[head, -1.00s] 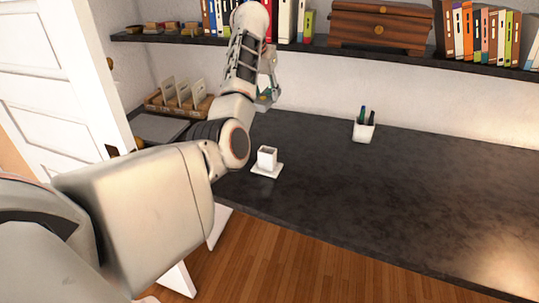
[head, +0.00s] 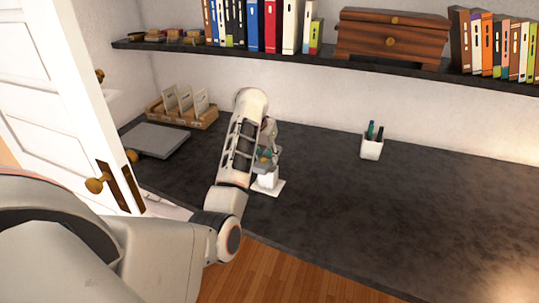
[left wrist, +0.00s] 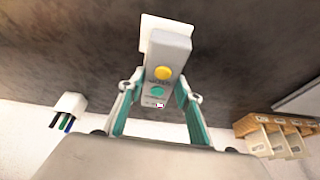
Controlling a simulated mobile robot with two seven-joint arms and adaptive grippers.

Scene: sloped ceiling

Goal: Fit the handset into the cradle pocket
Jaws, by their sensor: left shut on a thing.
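The white cradle (head: 268,181) stands on the dark desk, its square base plate flat; the plate also shows in the left wrist view (left wrist: 158,23). My left gripper (head: 266,157) is right over the cradle, its arm partly covering it. In the left wrist view my left gripper (left wrist: 160,90) is shut on the grey handset (left wrist: 163,83), which has a yellow and a green button between the teal-lined fingers. The handset's far end lies in line with the cradle. Whether that end is inside the pocket or just above it, I cannot tell. My right gripper is out of view.
A white pen cup (head: 371,147) stands to the right on the desk (head: 400,210). A wooden card rack (head: 184,113) and a flat grey item (head: 157,140) are at the left. A shelf (head: 300,51) runs above. The desk's right side is clear.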

